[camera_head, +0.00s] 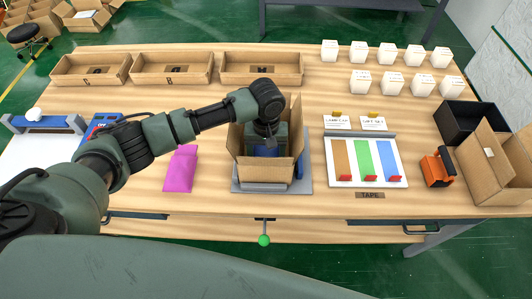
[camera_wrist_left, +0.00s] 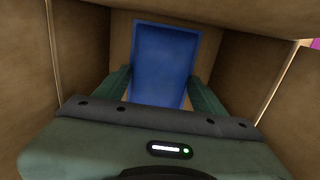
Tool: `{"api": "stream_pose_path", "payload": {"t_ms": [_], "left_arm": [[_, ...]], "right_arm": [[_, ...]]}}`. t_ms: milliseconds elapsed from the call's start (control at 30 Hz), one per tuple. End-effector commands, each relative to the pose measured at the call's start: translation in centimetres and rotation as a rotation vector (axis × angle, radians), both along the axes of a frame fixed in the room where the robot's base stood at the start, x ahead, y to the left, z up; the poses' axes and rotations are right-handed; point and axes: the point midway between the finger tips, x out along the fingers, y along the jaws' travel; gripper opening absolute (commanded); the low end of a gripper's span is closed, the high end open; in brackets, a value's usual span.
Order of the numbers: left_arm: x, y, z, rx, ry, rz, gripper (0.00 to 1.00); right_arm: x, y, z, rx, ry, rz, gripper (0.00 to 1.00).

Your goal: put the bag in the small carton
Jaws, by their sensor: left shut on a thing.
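The small carton (camera_head: 247,167) stands open on a grey plate (camera_head: 242,187) at the middle of the table. My left gripper (camera_head: 265,146) reaches down into it from above. In the left wrist view the gripper (camera_wrist_left: 160,95) is shut on the blue bag (camera_wrist_left: 166,60), with a finger at each side. The bag is inside the carton walls (camera_wrist_left: 85,45); whether it touches the carton floor cannot be told. In the head view only a little of the blue bag (camera_head: 265,151) shows. My right gripper is not in view.
A magenta bag (camera_head: 181,170) lies left of the carton. A tape board (camera_head: 365,160) with coloured strips is on the right, beside an orange tape dispenser (camera_head: 437,168) and a larger open carton (camera_head: 490,165). Trays (camera_head: 170,68) and several white boxes (camera_head: 391,54) line the back.

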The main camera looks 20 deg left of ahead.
Motion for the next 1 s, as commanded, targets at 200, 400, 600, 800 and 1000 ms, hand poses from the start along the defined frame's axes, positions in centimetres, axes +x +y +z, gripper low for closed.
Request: {"api": "stream_pose_path", "payload": {"t_ms": [200, 400, 600, 800, 1000], "left_arm": [[0.0, 0.0, -0.1, 0.000, 0.000, 0.000, 0.92], [0.0, 0.0, -0.1, 0.000, 0.000, 0.001, 0.92], [0.1, 0.0, 1.1, -0.002, -0.002, 0.000, 0.92], [0.1, 0.0, 4.9, -0.002, -0.005, 0.000, 0.92], [0.1, -0.1, 9.1, -0.001, -0.003, 0.001, 0.92]], "right_arm": [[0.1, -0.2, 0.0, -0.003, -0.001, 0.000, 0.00], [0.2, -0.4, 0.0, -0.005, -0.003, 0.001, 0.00], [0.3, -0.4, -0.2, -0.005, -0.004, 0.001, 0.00], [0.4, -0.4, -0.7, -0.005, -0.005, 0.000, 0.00], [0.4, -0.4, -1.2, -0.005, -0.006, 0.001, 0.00]]}}
